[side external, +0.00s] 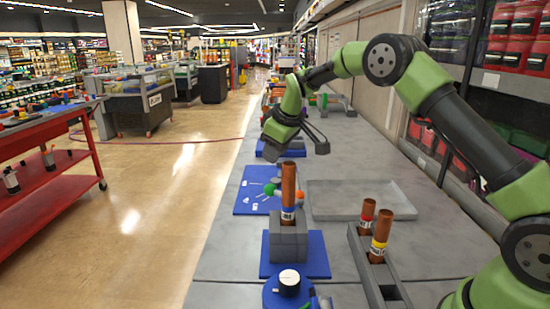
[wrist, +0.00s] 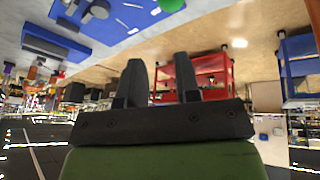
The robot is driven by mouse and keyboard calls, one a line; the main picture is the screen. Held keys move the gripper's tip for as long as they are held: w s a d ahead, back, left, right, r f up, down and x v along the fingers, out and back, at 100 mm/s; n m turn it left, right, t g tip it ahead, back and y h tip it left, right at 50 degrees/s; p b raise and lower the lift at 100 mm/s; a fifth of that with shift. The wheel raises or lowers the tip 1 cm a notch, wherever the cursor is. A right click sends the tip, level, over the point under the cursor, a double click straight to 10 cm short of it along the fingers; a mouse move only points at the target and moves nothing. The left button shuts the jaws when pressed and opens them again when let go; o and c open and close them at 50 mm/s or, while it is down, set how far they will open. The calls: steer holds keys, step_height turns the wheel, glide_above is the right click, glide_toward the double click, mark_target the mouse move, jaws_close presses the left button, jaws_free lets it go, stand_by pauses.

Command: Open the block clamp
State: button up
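A grey block (side external: 289,240), which looks like the block clamp, stands on a blue base plate (side external: 318,262) in the side external view. A copper-brown tube (side external: 288,185) with a labelled band stands upright in it. A green ball (side external: 270,189) and a red knob (side external: 299,193) show on either side of the tube; I cannot tell whether they belong to the clamp.
Two more brown tubes (side external: 380,232) stand in a grey rack (side external: 363,262) at right. An empty grey tray (side external: 345,212) lies behind it. A blue board with white markings (side external: 247,203) lies left. A round blue fixture (side external: 272,292) is at front. A red workbench (side external: 55,187) stands across the aisle.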

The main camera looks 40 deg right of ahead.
steer(key=s+d+m+y, duration=0.1)
steer(key=s+d+m, duration=0.1)
steer(key=s+d+m+y, duration=0.1)
steer(key=s+d+m, duration=0.2)
steer(key=s+d+r+m+t+y, duration=0.1)
steer(key=s+d+m, duration=0.1)
steer(key=d, duration=0.1)
steer(key=shift+s+m, duration=0.3)
steer(key=shift+s, duration=0.05)
jaws_close()
steer(key=w+a+f, duration=0.5)
steer(key=w+f, duration=0.1)
steer(key=f, duration=0.3)
steer(key=shift+w+a, duration=0.3)
